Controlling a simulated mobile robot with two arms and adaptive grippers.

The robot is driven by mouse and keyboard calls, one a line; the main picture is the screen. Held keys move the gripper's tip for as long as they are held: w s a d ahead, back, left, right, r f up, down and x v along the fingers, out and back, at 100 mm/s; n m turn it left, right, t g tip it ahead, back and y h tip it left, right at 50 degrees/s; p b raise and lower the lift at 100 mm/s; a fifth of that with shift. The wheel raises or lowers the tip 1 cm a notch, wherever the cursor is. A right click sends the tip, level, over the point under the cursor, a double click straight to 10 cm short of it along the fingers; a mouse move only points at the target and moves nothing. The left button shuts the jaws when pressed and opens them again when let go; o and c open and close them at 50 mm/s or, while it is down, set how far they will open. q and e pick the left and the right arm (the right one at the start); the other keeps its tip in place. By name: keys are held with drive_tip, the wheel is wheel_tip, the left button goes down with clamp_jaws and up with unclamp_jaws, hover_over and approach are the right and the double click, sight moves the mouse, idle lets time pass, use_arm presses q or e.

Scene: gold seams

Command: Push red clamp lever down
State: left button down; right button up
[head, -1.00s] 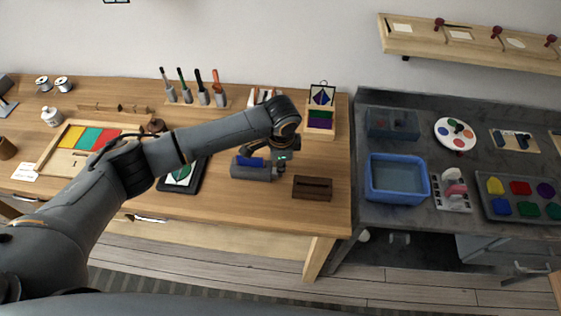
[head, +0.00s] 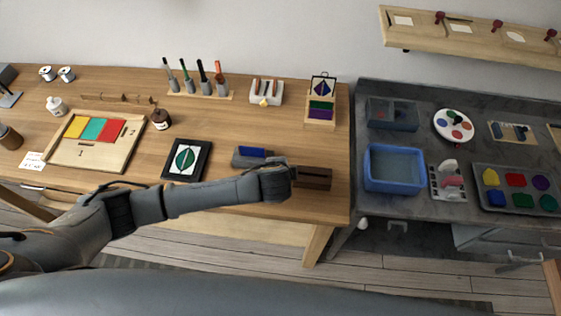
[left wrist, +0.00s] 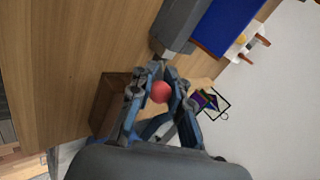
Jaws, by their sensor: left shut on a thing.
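The clamp is a grey body (head: 240,160) with a blue piece (head: 256,152) on top, standing near the front of the wooden workbench. In the left wrist view its grey body (left wrist: 181,24) and blue piece (left wrist: 224,24) are at the top. The red clamp lever (left wrist: 159,92) shows there as a round red knob between the fingers of my left gripper (left wrist: 160,82), which is shut on it. The rest of the lever is hidden. In the head view my left forearm and wrist cover the gripper and the lever. My right gripper is in no view.
A dark brown slotted block (head: 314,177) stands close to the right of my left wrist. A black-framed picture (head: 167,170) lies left of the clamp. A blue bin (head: 368,178) is on the grey counter. Bare wood lies behind the clamp.

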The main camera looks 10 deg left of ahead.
use_arm(q)
drive_tip(key=shift+s+f+t, duration=0.1)
drive_tip(key=shift+t, duration=0.2)
drive_tip(key=c, duration=1.2)
unclamp_jaws()
drive_tip(key=v, duration=1.2)
drive_tip(key=shift+c, duration=0.4)
